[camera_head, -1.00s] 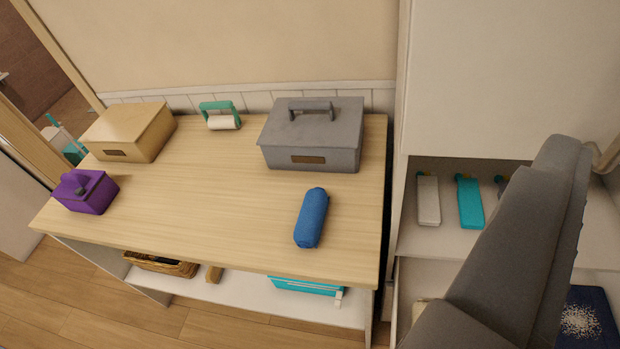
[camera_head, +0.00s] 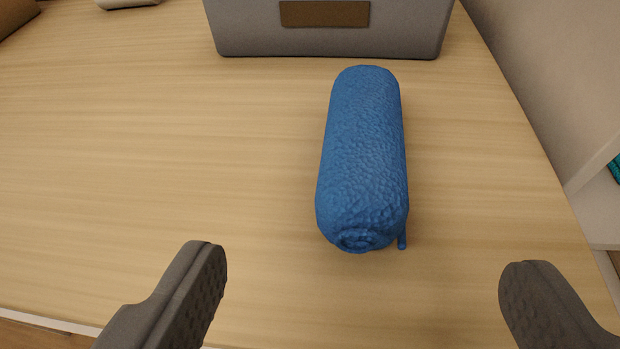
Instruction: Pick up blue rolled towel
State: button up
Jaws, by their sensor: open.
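The blue rolled towel (camera_head: 363,155) lies on the light wooden table (camera_head: 200,140), its long side running away from me and its coiled end facing me. My gripper (camera_head: 362,275) is open and empty, with one dark finger at the lower left and the other at the lower right. The towel lies just beyond the fingertips, roughly centred between them and apart from both. The gap between the fingers is clearly wider than the towel.
A grey box (camera_head: 325,28) with a brown label stands on the table just behind the towel. A whitish object (camera_head: 127,3) shows at the top left edge. The table's right edge and a pale cabinet side (camera_head: 545,80) are to the right. The table left of the towel is clear.

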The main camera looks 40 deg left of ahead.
jog(key=b, duration=0.1)
send_near(366, 125)
jog(key=w+a+f, duration=0.2)
jog(key=f, duration=0.1)
jog(key=shift+w+a, duration=0.2)
jog(key=shift+w, duration=0.05)
jog(key=shift+w+a+f+b, duration=0.25)
jog(key=shift+w+a, duration=0.1)
jog(key=shift+w, duration=0.4)
jog(key=shift+w+a+f+b, duration=0.1)
jog(key=shift+w+a+b, duration=0.2)
jog(key=shift+w, duration=0.5)
jog(key=shift+w+a+f+b, duration=0.2)
jog(key=shift+w+a, duration=0.2)
jog(key=shift+w, duration=0.35)
jog(key=c, duration=1.1)
